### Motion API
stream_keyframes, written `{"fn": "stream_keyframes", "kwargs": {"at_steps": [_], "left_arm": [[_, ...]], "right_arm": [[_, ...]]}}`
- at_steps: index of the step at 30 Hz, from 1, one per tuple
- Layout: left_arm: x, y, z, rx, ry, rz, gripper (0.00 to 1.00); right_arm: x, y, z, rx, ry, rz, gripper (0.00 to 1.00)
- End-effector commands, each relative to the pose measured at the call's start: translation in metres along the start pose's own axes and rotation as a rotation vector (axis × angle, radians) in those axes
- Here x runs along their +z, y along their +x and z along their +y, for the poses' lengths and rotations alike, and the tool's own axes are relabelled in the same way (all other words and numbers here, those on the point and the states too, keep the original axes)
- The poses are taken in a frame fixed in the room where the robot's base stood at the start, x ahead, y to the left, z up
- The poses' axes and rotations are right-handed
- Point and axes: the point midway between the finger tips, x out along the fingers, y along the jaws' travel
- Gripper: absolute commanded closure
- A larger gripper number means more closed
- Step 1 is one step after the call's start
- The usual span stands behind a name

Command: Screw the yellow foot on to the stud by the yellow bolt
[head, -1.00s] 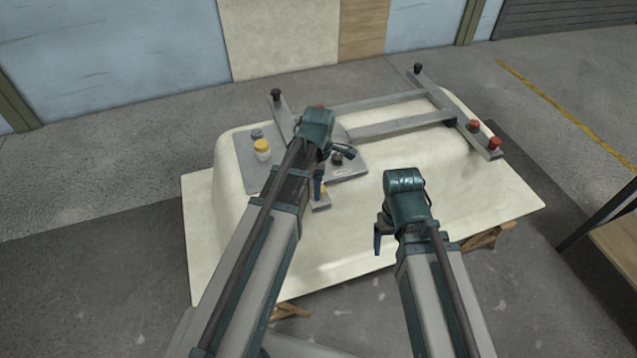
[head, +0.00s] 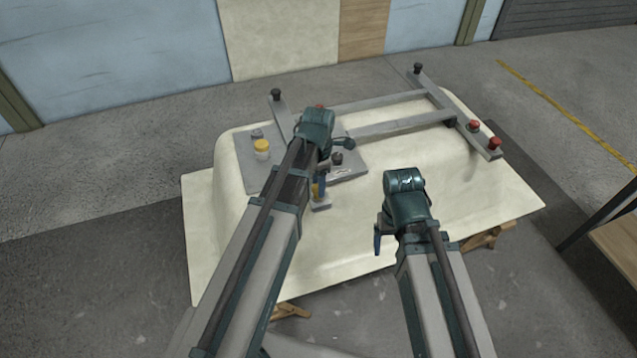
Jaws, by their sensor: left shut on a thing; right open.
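My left gripper (head: 318,190) points down at the near left end of the grey frame (head: 385,124), its blue fingertips partly hidden by my wrist. It is shut on a small yellow piece (head: 315,191), which I take to be the yellow foot; little of it shows. It is right above or at the frame's end (head: 321,205). The stud is hidden, and I cannot pick out the yellow bolt or tell whether the foot touches the stud. My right gripper (head: 379,238) is open and empty over the front of the shell, apart from the frame.
The frame lies on the upturned cream bathtub shell (head: 350,235). It has black feet (head: 276,95) at the far ends and a red foot (head: 495,143) at the near right. A yellow-lidded jar (head: 262,149) stands on a grey mat (head: 250,170) at the left.

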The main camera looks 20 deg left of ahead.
Motion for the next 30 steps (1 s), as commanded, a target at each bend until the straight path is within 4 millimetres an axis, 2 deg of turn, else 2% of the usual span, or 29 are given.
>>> {"fn": "stream_keyframes", "kwargs": {"at_steps": [4, 7, 24, 30], "left_arm": [[0.0000, 0.0000, 0.0000, 0.000, 0.009, 0.000, 1.00], [0.0000, 0.0000, 0.0000, 0.000, 0.087, 0.000, 1.00], [0.0000, 0.0000, 0.0000, 0.000, 0.906, 0.000, 1.00], [0.0000, 0.0000, 0.0000, 0.000, 1.113, 0.000, 1.00]], "right_arm": [[0.0000, 0.0000, 0.0000, 0.000, 0.000, 0.000, 0.18], [0.0000, 0.0000, 0.0000, 0.000, 0.000, 0.000, 0.18], [0.0000, 0.0000, 0.0000, 0.000, 0.000, 0.000, 0.18], [0.0000, 0.0000, 0.0000, 0.000, 0.000, 0.000, 0.18]]}}
